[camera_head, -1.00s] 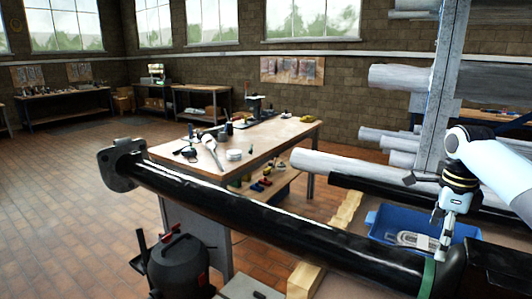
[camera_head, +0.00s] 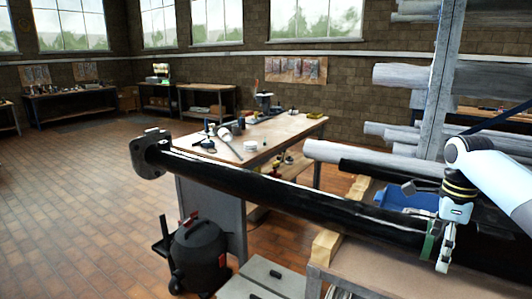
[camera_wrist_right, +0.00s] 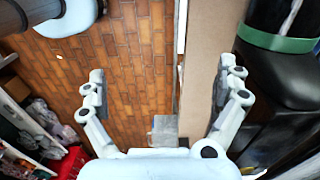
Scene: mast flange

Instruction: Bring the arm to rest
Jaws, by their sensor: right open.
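My right gripper (camera_head: 445,250) hangs from its white arm at the right of the head view, pointing down in front of the black mast. In the right wrist view my right gripper (camera_wrist_right: 160,95) has its two fingers wide apart with nothing between them. Brick floor and the edge of a tan bench top lie beyond the fingers. The black mast (camera_head: 270,190) lies lengthwise with a flange (camera_head: 147,155) at its far left end. A green band (camera_wrist_right: 275,38) circles the mast, to the right of the fingers in the wrist view. My left gripper is not in view.
A wooden worktable (camera_head: 275,135) with tools stands behind the mast. A black shop vacuum (camera_head: 200,257) stands on the floor below it. A blue bin (camera_head: 405,197) and a rack of grey pipes (camera_head: 412,76) are near my right arm. The left floor is clear.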

